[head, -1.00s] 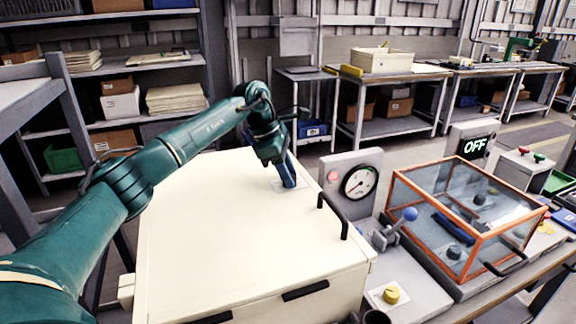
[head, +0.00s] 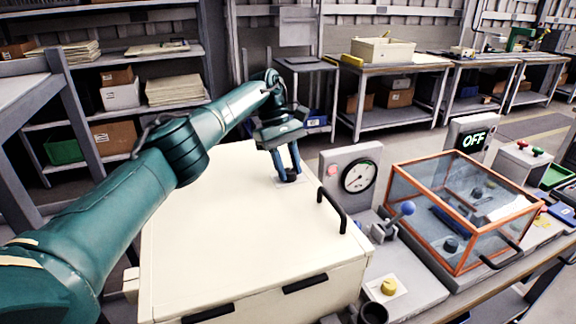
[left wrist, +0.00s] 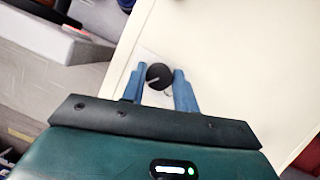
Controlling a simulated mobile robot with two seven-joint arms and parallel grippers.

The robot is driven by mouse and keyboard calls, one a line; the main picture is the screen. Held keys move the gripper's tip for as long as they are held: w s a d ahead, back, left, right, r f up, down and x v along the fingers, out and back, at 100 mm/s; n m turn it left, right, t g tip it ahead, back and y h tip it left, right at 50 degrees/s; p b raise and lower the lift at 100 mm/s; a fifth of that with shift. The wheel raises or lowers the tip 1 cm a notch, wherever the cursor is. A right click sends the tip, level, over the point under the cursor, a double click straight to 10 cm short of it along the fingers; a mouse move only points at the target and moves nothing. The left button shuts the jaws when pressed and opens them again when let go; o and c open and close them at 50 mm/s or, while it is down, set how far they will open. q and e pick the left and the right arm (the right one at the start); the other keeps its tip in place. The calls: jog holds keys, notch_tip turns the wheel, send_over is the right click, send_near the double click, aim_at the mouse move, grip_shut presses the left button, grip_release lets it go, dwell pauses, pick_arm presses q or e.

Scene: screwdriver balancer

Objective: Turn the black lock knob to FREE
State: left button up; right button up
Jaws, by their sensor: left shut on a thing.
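The black lock knob (head: 291,175) sits on a light plate (head: 281,183) on top of the cream cabinet, near its far right edge. In the left wrist view the round knob (left wrist: 159,76) has a pale pointer line on its face, and the plate's lettering is too small to read. My left gripper (head: 287,176) points down at the knob. Its two blue fingers stand on either side of the knob and are shut on it, as the left wrist view also shows (left wrist: 158,80). My right gripper is in neither view.
The cream cabinet (head: 215,235) has a black handle (head: 334,211) right of the knob.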

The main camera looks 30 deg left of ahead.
aim_at(289, 170)
pick_arm(q)
jog(key=shift+m, duration=0.5)
jog(key=o, duration=1)
jog(key=shift+r, duration=0.55)
notch_tip(289, 170, up, 8)
jog(key=p, duration=0.2)
jog(key=shift+f+p, duration=0.25)
jog(key=shift+p, duration=0.1)
jog(key=shift+r+p, duration=0.75)
jog(key=shift+p, duration=0.05)
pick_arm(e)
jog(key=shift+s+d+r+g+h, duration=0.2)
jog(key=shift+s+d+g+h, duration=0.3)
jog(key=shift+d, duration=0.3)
